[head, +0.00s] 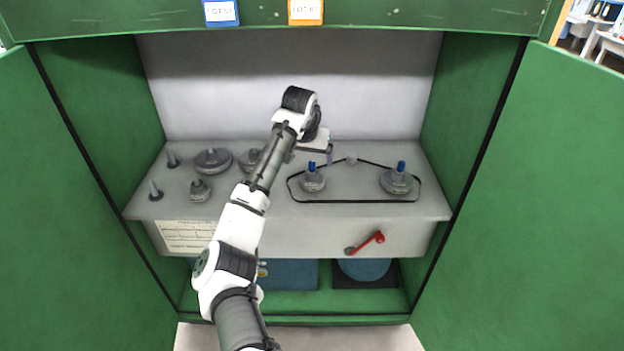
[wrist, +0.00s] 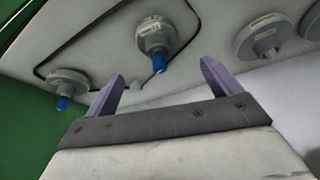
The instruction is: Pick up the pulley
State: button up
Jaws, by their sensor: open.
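Two grey pulleys with blue-topped shafts sit inside a black belt loop (head: 345,202) on the grey bench. The left belted pulley (head: 312,182) and right belted pulley (head: 397,184) also show in the wrist view as the middle pulley (wrist: 154,38) and the left pulley (wrist: 66,80). Loose grey pulleys stand left of the belt: a wide one (head: 212,162), a small one (head: 200,192) and one partly behind my arm (head: 249,161). My gripper (wrist: 162,70) is open and empty, above the bench behind the left belted pulley. Its fingers appear apart from every pulley.
Two bare posts (head: 172,160) (head: 155,192) stand at the bench's left. Green cabinet walls and open doors (head: 75,200) flank the bench. A red-handled crank (head: 368,242) is on its front. A green beam (head: 400,18) crosses above.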

aim_at(311, 164)
jog(key=x, duration=0.3)
jog(key=shift+w+f, duration=0.1)
jog(key=shift+f, duration=0.15)
jog(key=shift+s+p+x, duration=0.25)
jog(key=shift+p+x, duration=0.1)
jog(key=shift+x, duration=1)
jog(key=shift+s+p+x, duration=0.2)
jog(key=shift+p+x, duration=0.15)
jog(key=shift+x, duration=1)
jog(key=shift+f, duration=0.2)
jog(key=shift+c, duration=0.2)
jog(key=c, duration=1.1)
